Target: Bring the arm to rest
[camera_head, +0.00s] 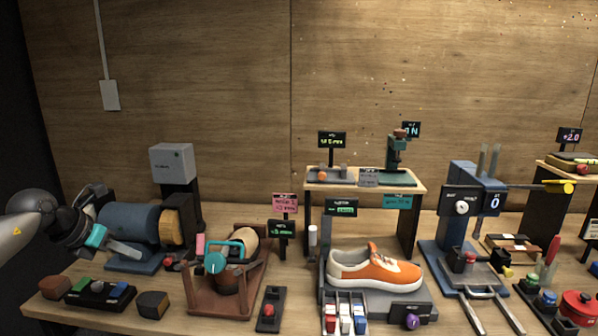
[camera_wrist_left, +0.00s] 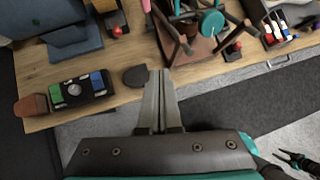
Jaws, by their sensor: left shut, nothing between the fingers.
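My left gripper (camera_head: 138,254) is at the left of the bench in the head view, in front of the blue motor drum. In the left wrist view its two grey fingers (camera_wrist_left: 161,75) lie together with nothing between them. Their tips show close to a dark rounded block (camera_wrist_left: 136,76) at the bench edge; I cannot tell the height between them. A small dark claw with a teal part (camera_wrist_left: 298,162), seemingly my right gripper, shows at the lower right of the wrist view over the floor. It is too small to judge its fingers.
The blue drum machine (camera_head: 130,222) and a brown wooden stand with a teal clamp (camera_head: 215,262) flank the gripper. An orange and white sneaker (camera_head: 375,270) sits on a grey base at the middle. A button box (camera_head: 100,293) lies at the front left. Floor (camera_wrist_left: 215,105) is clear before the bench.

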